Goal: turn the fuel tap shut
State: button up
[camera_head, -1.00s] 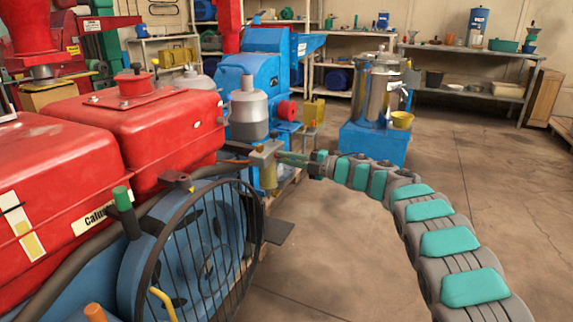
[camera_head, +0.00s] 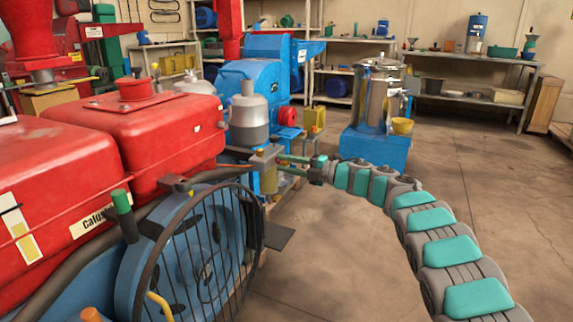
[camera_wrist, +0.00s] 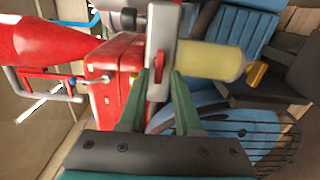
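The fuel tap shows in the wrist view as a grey block with a small red lever (camera_wrist: 158,66) on its near face. A pale yellow bowl (camera_wrist: 215,61) with a yellow knob at its end joins the block. In the head view the tap block (camera_head: 264,157) sits beside the engine's red tank, with the yellowish bowl (camera_head: 268,182) below it. My gripper (camera_wrist: 160,78) has its two green fingers apart, one on each side of the red lever. I cannot tell whether either finger touches it. In the head view my gripper (camera_head: 283,163) reaches the block from the right.
The red tank (camera_head: 165,125) and the blue flywheel with its wire guard (camera_head: 205,250) stand left of and below the tap. A grey bottle-shaped part (camera_head: 248,118) is just behind it. A steel vessel on a blue base (camera_head: 375,145) stands farther back. Floor at right is clear.

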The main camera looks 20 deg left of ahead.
jog(key=shift+o, duration=0.5)
jog(key=d, duration=0.7)
jog(key=shift+s+d, duration=0.25)
jog(key=shift+d, duration=0.15)
